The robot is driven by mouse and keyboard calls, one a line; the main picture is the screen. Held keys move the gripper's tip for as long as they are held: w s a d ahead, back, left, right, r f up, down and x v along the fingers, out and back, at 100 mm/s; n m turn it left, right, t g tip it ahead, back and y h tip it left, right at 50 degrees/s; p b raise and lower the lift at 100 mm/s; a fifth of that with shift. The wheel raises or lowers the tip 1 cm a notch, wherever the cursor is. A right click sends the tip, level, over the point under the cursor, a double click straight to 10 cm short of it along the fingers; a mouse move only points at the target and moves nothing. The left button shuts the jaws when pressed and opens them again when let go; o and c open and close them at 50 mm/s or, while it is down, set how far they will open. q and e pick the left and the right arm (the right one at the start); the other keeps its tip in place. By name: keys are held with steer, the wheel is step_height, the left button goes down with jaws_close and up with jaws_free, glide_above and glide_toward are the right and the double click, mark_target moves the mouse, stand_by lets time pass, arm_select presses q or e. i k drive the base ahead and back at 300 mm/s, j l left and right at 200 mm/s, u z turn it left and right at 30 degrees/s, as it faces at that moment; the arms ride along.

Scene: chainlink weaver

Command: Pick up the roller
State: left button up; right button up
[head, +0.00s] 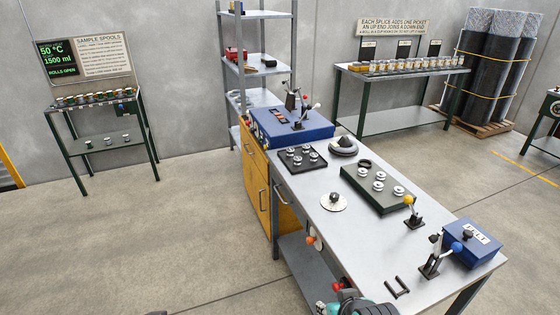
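Neither of my grippers can be made out in the head view. I cannot tell which thing is the roller. Several small silver, roller-like pieces (379,175) sit on a dark green block (364,197) on the grey workbench (318,220). Several similar silver pieces (305,148) sit on a black tray (285,161) to its left. A single silver disc with a knob (333,202) lies on the bare bench top in front of them.
The bench also bears a blue lever box (315,125), a dark cone on a round base (344,146), a yellow-knobbed lever (411,213), and a blue box (470,245) beside another lever. A sample stand (95,98), shelf and long rack stand behind. Floor left of the bench is clear.

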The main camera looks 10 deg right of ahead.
mark_target(298, 160)
steer(key=i+j, duration=1.2)
steer(key=i+l, duration=0.2)
steer(key=i, duration=0.2)
steer(key=i+l, duration=0.2)
steer(key=i, duration=0.25)
steer(key=i+l+z, duration=0.1)
steer(key=i, duration=0.3)
